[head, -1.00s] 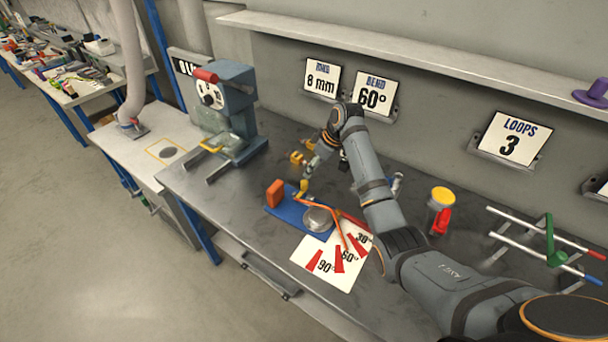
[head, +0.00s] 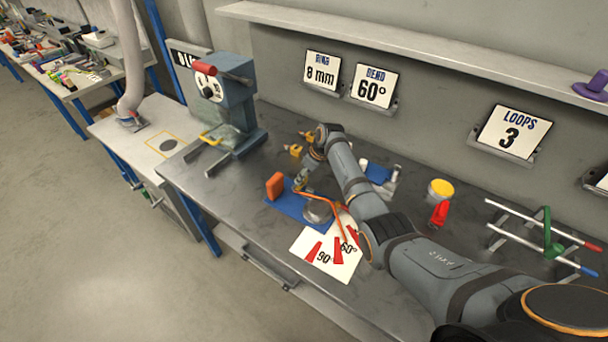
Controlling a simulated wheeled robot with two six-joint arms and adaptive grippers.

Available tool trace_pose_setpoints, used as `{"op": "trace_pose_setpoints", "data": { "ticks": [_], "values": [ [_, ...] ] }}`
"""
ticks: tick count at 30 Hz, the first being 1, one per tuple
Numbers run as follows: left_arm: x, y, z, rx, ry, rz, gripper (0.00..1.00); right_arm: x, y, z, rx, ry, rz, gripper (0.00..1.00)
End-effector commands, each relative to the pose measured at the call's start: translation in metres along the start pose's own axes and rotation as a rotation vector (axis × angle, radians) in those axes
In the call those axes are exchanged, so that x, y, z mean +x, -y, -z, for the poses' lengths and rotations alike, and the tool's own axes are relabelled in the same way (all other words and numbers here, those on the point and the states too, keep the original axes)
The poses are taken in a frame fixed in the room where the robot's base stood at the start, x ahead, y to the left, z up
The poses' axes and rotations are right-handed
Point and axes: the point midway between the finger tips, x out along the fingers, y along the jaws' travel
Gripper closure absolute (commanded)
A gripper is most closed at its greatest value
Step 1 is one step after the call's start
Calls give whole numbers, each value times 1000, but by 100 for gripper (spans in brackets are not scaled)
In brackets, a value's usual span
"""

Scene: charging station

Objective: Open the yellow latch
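My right gripper (head: 299,185) reaches down at the left end of a blue bending fixture (head: 284,207) on the workbench. Its fingers are small and partly hidden, so I cannot tell whether they are open or shut. A bit of yellow shows at its fingertips, touching or very close; I cannot tell whether it is the latch. A yellow handle (head: 209,139) also shows low on the blue-grey press at the left. The fixture carries an orange block (head: 275,185), a round grey disc (head: 317,211) and a thin orange lever. My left gripper is out of view.
A white angle card (head: 323,271) lies before the fixture. Small yellow parts (head: 295,151) stand behind my gripper. A yellow-topped container (head: 441,189), a red object (head: 439,213) and a rod rack (head: 547,240) are to the right. The bench's front left is clear.

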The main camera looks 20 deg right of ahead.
Motion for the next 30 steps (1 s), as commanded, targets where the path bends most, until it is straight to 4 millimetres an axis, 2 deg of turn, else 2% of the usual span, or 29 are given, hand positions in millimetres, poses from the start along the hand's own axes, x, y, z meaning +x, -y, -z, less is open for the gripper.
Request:
{"op": "trace_pose_setpoints", "data": {
  "ticks": [1,7,17,23,30],
  "values": [
    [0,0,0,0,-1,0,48,0,0,0,0,0,0,72],
    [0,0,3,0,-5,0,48,0,0,0,0,0,0,100],
    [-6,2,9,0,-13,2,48,-2,0,1,27,-1,-11,100],
    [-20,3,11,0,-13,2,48,-4,1,2,119,0,-47,100],
    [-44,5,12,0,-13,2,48,-4,1,2,310,0,-126,100]
  ]
}}
